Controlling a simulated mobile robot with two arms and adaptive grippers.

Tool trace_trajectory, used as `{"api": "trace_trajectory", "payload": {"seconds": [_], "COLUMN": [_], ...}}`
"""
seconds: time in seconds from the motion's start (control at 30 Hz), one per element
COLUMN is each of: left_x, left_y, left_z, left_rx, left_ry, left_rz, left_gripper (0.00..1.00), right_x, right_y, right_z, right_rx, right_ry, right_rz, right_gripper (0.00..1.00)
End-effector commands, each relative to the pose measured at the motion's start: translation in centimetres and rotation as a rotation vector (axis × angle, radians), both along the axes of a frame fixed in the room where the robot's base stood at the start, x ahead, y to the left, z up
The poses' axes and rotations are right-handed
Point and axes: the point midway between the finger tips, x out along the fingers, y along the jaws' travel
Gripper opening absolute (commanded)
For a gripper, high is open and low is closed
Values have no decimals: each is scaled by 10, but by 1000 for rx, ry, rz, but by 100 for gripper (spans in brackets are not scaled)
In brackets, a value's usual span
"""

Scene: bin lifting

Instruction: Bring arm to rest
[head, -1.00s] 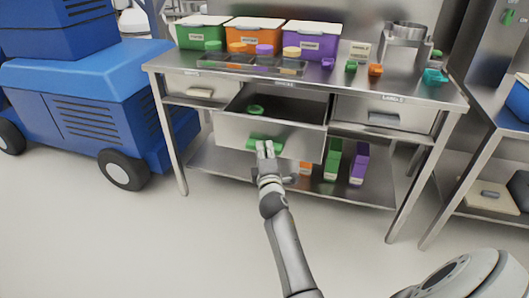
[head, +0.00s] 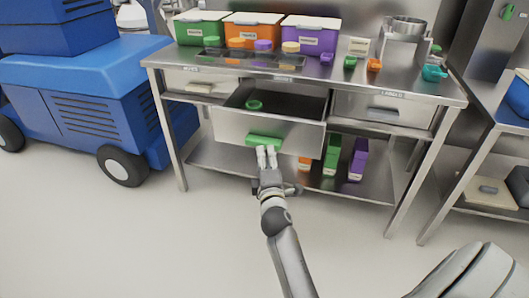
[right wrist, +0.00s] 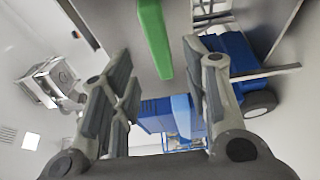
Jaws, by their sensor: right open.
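My right gripper (head: 267,158) is open and empty, just in front of and below the green handle (head: 264,140) of the pulled-out middle drawer (head: 240,126). A small gap shows between fingertips and handle. In the right wrist view the two fingers (right wrist: 158,95) stand apart, with the green handle (right wrist: 154,38) beyond them and nothing between them. A green ring-shaped item (head: 254,105) lies in the open drawer. My left gripper is not in view.
The steel table (head: 430,93) carries green, orange and purple bins (head: 310,38) at the back. Green, orange and purple boxes (head: 358,160) stand on its lower shelf. A blue cart (head: 95,85) stands at the left. The floor in front is clear.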

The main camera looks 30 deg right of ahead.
Motion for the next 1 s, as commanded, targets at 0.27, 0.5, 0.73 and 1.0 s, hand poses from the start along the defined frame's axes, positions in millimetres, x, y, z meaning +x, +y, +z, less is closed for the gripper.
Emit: {"api": "trace_trajectory", "payload": {"seconds": [0.27,0.5,0.73,1.0], "left_x": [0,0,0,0], "left_y": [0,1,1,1], "left_z": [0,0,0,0], "left_rx": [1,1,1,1], "left_ry": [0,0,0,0], "left_rz": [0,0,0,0], "left_gripper": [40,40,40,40], "right_x": [-13,-13,-13,-39], "right_y": [7,6,6,33], "right_z": [0,0,-1,-104], "right_rx": [0,0,3,339], "right_ry": [0,0,2,128], "right_rz": [0,0,0,20], "right_gripper": [43,43,43,43]}}
